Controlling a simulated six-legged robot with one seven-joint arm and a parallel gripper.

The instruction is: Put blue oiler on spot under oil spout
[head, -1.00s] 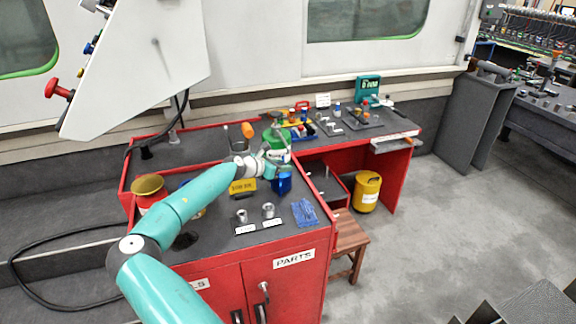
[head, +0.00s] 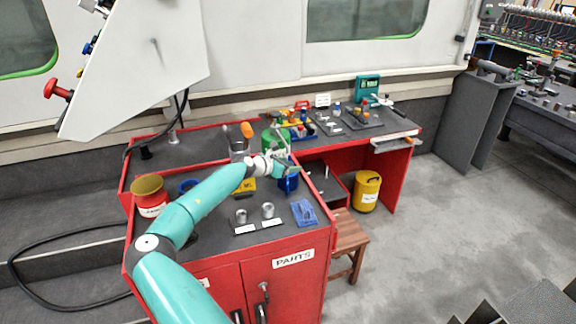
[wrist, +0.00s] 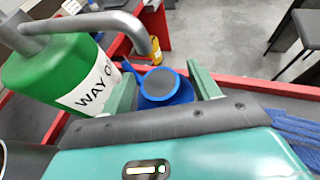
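The blue oiler (head: 290,183) is at the right rear of the red cabinet's dark top. The spot beneath the spout cannot be made out.
A yellow sign (head: 243,187) is partly hidden by my arm. Metal parts (head: 268,211) with labels and a blue cloth (head: 304,212) lie toward the front. A wooden stool (head: 350,240) stands at the cabinet's right.

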